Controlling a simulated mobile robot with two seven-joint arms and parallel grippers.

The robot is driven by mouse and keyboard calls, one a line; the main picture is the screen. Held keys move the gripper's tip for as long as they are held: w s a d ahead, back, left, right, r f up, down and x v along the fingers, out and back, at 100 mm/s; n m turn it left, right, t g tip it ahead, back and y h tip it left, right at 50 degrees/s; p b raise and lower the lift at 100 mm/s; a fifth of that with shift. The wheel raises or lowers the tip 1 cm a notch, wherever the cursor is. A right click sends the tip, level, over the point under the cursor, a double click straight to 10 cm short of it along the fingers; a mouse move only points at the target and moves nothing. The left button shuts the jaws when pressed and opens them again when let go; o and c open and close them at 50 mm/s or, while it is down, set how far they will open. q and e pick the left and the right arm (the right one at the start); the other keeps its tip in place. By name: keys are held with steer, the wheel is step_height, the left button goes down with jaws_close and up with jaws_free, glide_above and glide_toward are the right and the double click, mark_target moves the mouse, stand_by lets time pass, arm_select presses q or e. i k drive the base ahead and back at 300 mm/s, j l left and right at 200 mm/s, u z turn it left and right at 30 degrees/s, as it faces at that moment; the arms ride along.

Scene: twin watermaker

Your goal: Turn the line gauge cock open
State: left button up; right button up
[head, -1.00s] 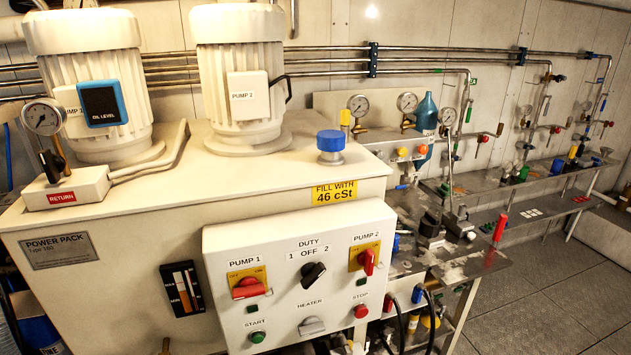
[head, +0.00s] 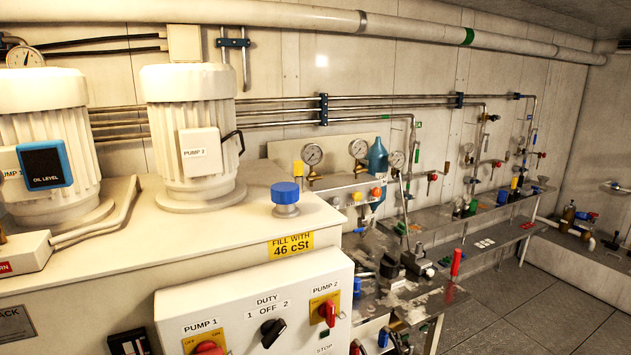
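Neither of my grippers is in the head view. Several round gauges show. Two pressure gauges (head: 312,154) and (head: 358,148) stand on small brass fittings above a panel behind the power pack. A third gauge (head: 397,159) stands just right of the blue bottle, and a smaller one (head: 468,148) is farther along the wall. Another gauge (head: 25,57) is at the upper left on the wall piping. The cock handles at these gauges are too small to read, and I cannot tell which one is the line gauge cock or how it is turned.
The cream power pack (head: 120,255) with two pump motors and a switch box (head: 255,310) fills the near left. A metal bench (head: 425,300) with a red-handled lever (head: 456,262) stands right of it. A long wall shelf (head: 470,222) runs behind. Floor (head: 530,310) is clear at right.

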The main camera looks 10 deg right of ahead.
mark_target(313, 176)
steer(key=u, duration=0.7)
steer(key=l+u, duration=0.35)
steer(key=k+l+u, duration=0.1)
steer(key=l+u, duration=0.25)
steer(key=k+l+u, duration=0.1)
steer(key=u, duration=0.25)
steer(key=k+l+u, duration=0.15)
steer(key=l, duration=0.2)
steer(key=k+l+u, duration=0.15)
steer(key=l, duration=0.2)
steer(key=k+l+u, duration=0.15)
steer(key=k+l, duration=0.1)
steer(key=l, duration=0.1)
